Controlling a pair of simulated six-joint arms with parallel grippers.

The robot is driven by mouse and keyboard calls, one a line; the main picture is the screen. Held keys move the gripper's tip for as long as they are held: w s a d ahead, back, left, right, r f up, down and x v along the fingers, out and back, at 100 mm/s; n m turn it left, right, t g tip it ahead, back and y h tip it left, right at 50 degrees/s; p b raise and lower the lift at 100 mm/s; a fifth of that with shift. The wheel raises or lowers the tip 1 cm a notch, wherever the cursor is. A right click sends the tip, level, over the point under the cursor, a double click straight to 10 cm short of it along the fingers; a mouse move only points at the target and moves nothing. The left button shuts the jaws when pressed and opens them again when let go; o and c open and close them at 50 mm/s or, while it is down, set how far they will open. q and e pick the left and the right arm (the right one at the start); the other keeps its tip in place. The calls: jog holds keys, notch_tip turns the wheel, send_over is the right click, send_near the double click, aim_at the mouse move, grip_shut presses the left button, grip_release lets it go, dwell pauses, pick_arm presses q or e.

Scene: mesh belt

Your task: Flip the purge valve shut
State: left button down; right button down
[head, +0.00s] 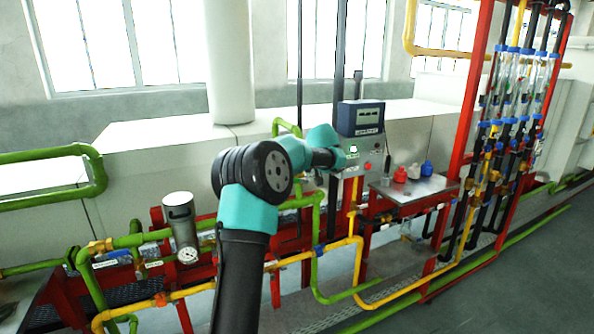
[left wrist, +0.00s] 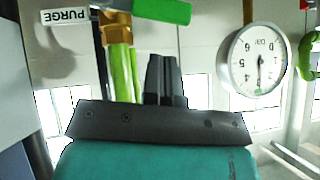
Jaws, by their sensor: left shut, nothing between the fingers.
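The purge valve shows upside down at the top of the left wrist view. The fingertips appear below the handle in that picture, with a visible gap. In the head view my teal and black left arm blocks part of the scene, and I cannot make out the valve. My right gripper is not in view.
A round dial gauge (left wrist: 257,60) is to the right of the fingers. In the head view, a control box (head: 360,118), yellow pipes (head: 345,245), green pipes (head: 50,155) and a red frame (head: 468,110) crowd the area. A metal plate (head: 430,187) carries red, white and blue items.

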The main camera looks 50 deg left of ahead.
pick_arm(q)
jog(key=a+r+v, duration=0.1)
jog(key=v, duration=1)
jog(key=shift+w+d+r, duration=0.25)
jog(key=shift+w+r, duration=0.05)
jog(key=shift+w, duration=0.05)
